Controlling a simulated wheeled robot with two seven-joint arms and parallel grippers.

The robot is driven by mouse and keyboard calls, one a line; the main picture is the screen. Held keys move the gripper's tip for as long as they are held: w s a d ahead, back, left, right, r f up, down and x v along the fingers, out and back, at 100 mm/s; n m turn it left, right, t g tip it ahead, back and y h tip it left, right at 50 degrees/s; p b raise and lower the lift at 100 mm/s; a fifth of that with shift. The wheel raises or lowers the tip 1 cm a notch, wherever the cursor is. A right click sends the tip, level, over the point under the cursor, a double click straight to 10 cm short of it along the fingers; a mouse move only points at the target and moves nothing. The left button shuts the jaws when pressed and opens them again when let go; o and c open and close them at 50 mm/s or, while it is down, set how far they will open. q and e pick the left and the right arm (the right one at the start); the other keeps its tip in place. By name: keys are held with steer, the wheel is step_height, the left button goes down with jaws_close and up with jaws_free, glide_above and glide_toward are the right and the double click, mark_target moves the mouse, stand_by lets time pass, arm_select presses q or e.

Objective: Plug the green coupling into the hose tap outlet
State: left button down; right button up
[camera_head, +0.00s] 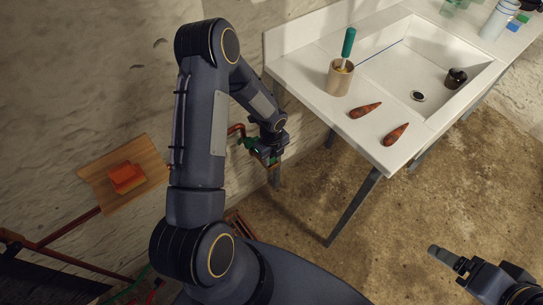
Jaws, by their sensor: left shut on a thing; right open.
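My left gripper (268,152) is low by the wall, left of the sink table. It is shut on a small green piece (247,142), seemingly the green coupling, which is mostly hidden by the jaws. A copper-red pipe (236,129) shows right beside it at the wall, probably part of the hose tap. The outlet is not clearly seen, and I cannot tell whether coupling and outlet touch. My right gripper (476,262) is open and empty at the lower right, above the floor.
The white sink table (385,155) holds a tan cup (340,79) with a green-handled tool, two carrots (365,110) and a dark bottle (456,78) in the basin. A wooden board (95,174) with an orange sponge (126,178) is at the left. The floor below the table is mostly clear.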

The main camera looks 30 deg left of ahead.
steer(key=shift+f, duration=0.3)
stand_by(0.6)
steer(key=shift+f+b, duration=1.2)
steer(key=shift+b, duration=0.25)
stand_by(4.5)
steer(key=shift+r, duration=0.25)
steer(key=shift+r+p, duration=0.1)
steer(key=shift+p, duration=0.25)
stand_by(0.6)
